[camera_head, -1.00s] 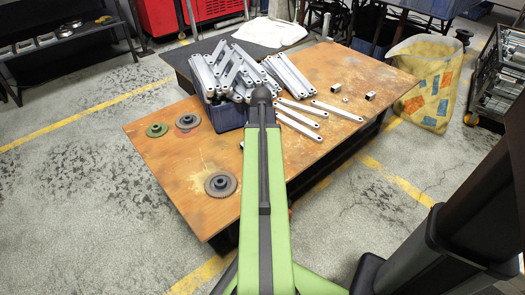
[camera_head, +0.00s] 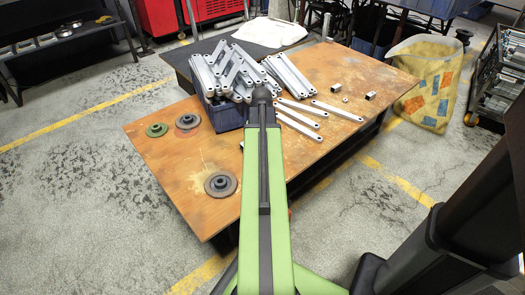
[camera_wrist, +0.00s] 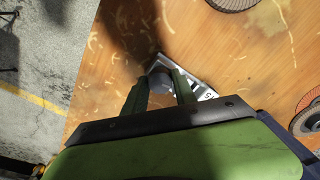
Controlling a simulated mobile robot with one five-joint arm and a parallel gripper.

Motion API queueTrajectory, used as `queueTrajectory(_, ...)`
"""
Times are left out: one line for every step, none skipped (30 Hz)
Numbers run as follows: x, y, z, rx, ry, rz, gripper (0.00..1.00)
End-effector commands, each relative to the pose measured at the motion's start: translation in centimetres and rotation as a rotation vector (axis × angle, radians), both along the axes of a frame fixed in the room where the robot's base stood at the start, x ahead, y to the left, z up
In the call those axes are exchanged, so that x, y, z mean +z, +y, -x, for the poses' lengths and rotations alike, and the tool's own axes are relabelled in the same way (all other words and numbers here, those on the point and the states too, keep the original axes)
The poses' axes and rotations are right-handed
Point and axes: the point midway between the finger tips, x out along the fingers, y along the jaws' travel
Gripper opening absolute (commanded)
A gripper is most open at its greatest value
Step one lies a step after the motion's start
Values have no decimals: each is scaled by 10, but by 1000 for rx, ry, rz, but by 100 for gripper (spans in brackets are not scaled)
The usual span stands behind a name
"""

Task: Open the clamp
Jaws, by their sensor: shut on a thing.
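In the wrist view, my gripper (camera_wrist: 160,76) reaches down to the brown tabletop with its two green fingers a little apart. A dark grey rounded part, apparently of the clamp (camera_wrist: 160,71), sits between the fingertips, and the fingers are shut on it. A bright metal piece with dark markings (camera_wrist: 199,88) shows beside the right finger; I cannot tell whether it belongs to the clamp. The rest is hidden behind my gripper. In the head view my own green arm covers the gripper and most of that spot.
The wooden table (camera_head: 165,180) carries grinding discs (camera_head: 220,184) at its left side. A blue bin (camera_head: 228,115) full of galvanized brackets (camera_head: 240,70) stands near the back, with loose brackets (camera_head: 300,112) to its right. Bare tabletop lies at the front left and right.

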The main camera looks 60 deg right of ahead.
Motion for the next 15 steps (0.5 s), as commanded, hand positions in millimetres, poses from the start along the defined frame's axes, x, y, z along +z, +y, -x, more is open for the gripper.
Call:
queueTrajectory(0,0,0,98,0,0,0)
queueTrajectory(0,0,0,161,0,0,0)
queueTrajectory(0,0,0,246,0,0,0)
queueTrajectory(0,0,0,309,0,0,0)
queueTrajectory(0,0,0,373,0,0,0)
queueTrajectory(0,0,0,458,0,0,0)
queueTrajectory(0,0,0,521,0,0,0)
queueTrajectory(0,0,0,585,0,0,0)
queueTrajectory(0,0,0,669,0,0,0)
queueTrajectory(0,0,0,732,0,0,0)
queueTrajectory(0,0,0,796,0,0,0)
queueTrajectory(0,0,0,879,0,0,0)
queueTrajectory(0,0,0,943,0,0,0)
queueTrajectory(0,0,0,1006,0,0,0)
queueTrajectory(0,0,0,1090,0,0,0)
